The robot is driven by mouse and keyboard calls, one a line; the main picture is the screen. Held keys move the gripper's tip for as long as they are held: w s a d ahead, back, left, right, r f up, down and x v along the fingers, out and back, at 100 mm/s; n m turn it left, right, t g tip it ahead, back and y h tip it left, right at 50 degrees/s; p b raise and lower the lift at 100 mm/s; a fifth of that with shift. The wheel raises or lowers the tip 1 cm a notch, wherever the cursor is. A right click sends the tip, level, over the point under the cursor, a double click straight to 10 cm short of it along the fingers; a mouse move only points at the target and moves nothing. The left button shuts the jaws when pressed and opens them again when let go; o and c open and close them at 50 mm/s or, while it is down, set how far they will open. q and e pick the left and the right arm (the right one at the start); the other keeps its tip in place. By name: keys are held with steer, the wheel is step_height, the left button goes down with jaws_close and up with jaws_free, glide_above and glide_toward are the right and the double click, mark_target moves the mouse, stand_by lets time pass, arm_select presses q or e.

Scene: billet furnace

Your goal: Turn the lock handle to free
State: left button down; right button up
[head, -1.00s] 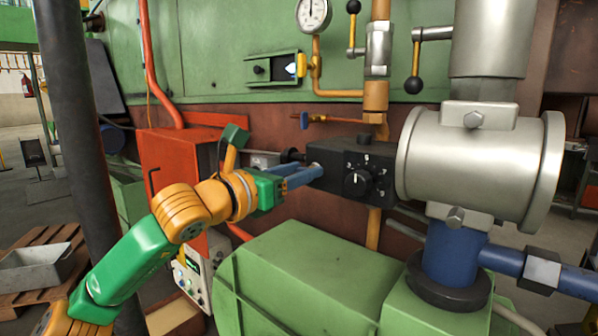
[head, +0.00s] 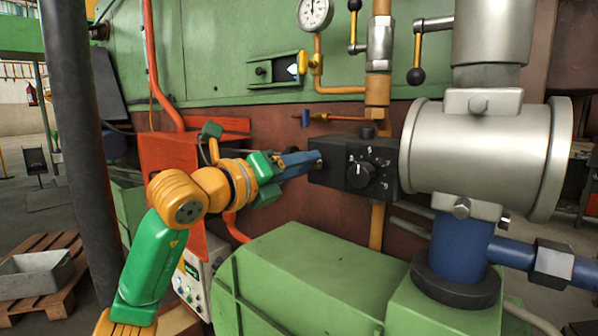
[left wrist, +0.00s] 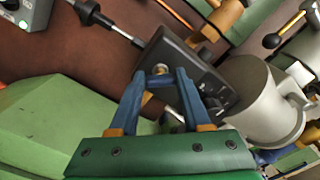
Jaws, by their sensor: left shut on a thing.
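In the left wrist view, the fingers (left wrist: 159,72) converge on a small brass-coloured piece (left wrist: 158,69) on the box's end face, apparently the lock handle. The gripper is shut on it. The fingers hide most of it, so its turned position cannot be told. The box also shows in the left wrist view (left wrist: 172,52). My right gripper is out of view.
A large grey metal cylinder (head: 470,155) stands close to the box's right. A green housing (head: 310,270) lies below my left gripper. A red cabinet (head: 168,155) stands behind my left arm. Pipes and ball-ended levers (head: 416,76) are above.

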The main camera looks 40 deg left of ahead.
arm_select(q)
steer(key=shift+a+n+b, duration=0.1)
steer(key=shift+n+b, duration=0.8)
steer(key=shift+n, duration=3.9)
steer(key=c, duration=0.7)
jaws_free()
steer(key=o, duration=0.3)
steer(key=shift+o, duration=0.2)
steer(key=shift+w+f, duration=0.15)
